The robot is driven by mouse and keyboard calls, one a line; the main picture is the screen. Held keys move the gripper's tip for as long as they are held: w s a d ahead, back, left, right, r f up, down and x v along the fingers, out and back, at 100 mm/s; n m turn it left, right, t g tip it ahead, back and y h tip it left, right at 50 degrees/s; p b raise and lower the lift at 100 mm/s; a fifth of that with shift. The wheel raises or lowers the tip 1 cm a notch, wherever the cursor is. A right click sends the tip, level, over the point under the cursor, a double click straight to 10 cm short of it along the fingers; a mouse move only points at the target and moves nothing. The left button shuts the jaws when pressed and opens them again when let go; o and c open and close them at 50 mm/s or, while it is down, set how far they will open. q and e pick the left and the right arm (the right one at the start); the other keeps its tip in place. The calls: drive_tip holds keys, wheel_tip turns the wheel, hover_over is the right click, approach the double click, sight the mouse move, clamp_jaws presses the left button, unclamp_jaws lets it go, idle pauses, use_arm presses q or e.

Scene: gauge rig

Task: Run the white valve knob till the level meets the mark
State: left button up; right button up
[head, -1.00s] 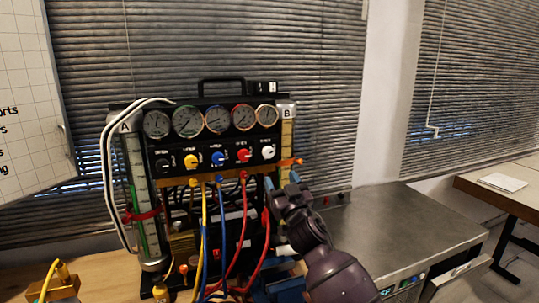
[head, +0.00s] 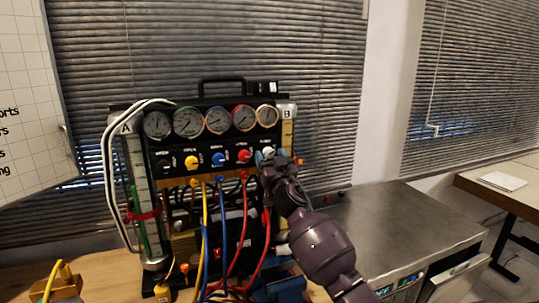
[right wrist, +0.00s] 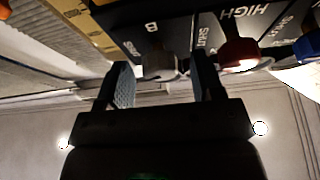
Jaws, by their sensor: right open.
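The white valve knob (head: 268,151) is at the right end of the knob row on the black gauge panel (head: 220,141). My right gripper (head: 268,155) is open, with its blue-grey fingertips at either side of this knob. In the right wrist view the knob (right wrist: 160,66) shows greyish between the open fingers, with visible gaps. Tube B (head: 287,133) stands at the panel's right with a yellow column and an orange marker (head: 298,161); the arm hides its lower part. Tube A (head: 137,185) at the left holds green liquid and has a red band (head: 142,216). Exact levels are too small to read.
The red knob (head: 243,156) is close left of the white one, followed by the blue (head: 218,159) and yellow (head: 192,162) knobs. Coloured hoses hang below the panel. A grey metal-topped unit (head: 410,225) stands right, its top mostly clear.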

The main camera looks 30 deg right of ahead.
drive_tip(key=shift+w+d+r, duration=0.1)
drive_tip(key=shift+w+r, duration=0.05)
drive_tip(key=shift+w, duration=0.25)
drive_tip(key=c, duration=0.9)
drive_tip(key=shift+m+g+h+b, duration=0.4)
drive_tip(key=shift+m+h+b, duration=0.45)
drive_tip(key=shift+m, duration=1.05)
drive_tip(key=shift+m+g+h, duration=0.6)
drive_tip(key=shift+m+h, duration=0.45)
drive_tip(key=shift+m, duration=0.95)
drive_tip(key=o, duration=0.7)
drive_tip(key=shift+c, duration=0.2)
drive_tip(key=shift+o, duration=1.2)
drive_tip(key=shift+s+b, duration=0.1)
drive_tip(key=shift+b, duration=0.2)
